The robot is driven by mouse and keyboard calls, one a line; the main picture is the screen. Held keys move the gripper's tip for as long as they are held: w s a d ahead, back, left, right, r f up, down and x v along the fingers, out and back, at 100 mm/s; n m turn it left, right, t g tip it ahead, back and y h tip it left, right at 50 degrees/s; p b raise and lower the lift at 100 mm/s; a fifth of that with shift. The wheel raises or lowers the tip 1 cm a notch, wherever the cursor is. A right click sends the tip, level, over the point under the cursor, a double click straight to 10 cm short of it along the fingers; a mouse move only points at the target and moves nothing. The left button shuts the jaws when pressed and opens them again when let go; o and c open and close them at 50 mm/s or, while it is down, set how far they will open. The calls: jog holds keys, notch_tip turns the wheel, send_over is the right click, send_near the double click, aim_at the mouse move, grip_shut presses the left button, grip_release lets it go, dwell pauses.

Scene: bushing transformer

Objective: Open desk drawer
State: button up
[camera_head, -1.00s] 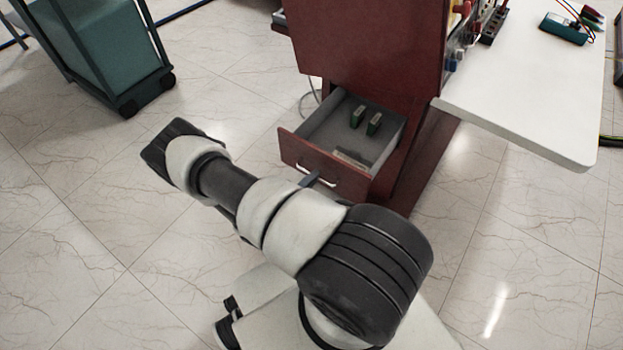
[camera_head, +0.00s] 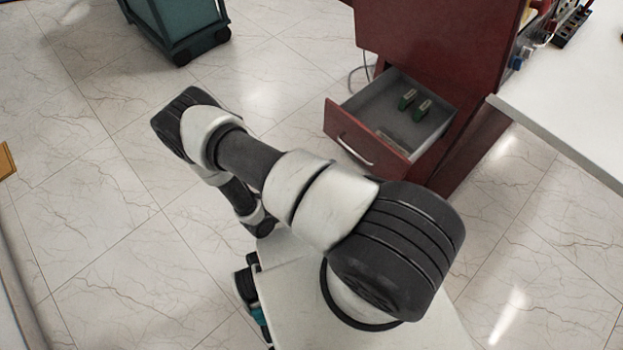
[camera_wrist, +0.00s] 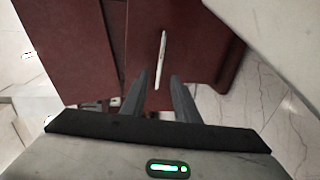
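The desk drawer (camera_head: 365,140) is a dark red box with a grey inside, low in the red desk cabinet (camera_head: 440,50). It stands pulled out, with its inside showing. Its pale bar handle (camera_head: 355,151) is on the front panel. In the wrist view the handle (camera_wrist: 161,58) shows against the dark red front (camera_wrist: 165,25), ahead of my gripper (camera_wrist: 158,85). The two dark fingers are apart with nothing clearly held. The handle's lower end appears in line with the gap between them, but I cannot tell the distance. My gripper is not clearly visible in the head view.
Two small green items (camera_head: 415,105) lie in the drawer. A white tabletop (camera_head: 570,110) juts out at the right. A green wheeled cart (camera_head: 180,25) stands at the upper left. Pale tiled floor (camera_head: 100,170) is clear to the left of the drawer.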

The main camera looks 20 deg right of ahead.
jog(key=v, duration=0.6)
jog(key=shift+a, duration=0.2)
notch_tip(320, 180, up, 27)
jog(key=w+m+g+y, duration=0.3)
jog(key=m+g+y, duration=0.2)
jog(key=g, duration=0.3)
jog(key=s+a+r+t+y, duration=0.1)
jog(key=s+r+t+y, duration=0.35)
jog(key=r, duration=0.65)
jog(key=s+a+r+t+y, duration=0.1)
jog(key=s+r+t+y, duration=0.35)
jog(key=r, duration=0.65)
notch_tip(320, 180, up, 22)
jog(key=s+g+p, duration=0.1)
jog(key=p, duration=2.1)
jog(key=shift+s+f+n, duration=0.15)
jog(key=shift+s+n, duration=0.15)
jog(key=shift+a, duration=0.1)
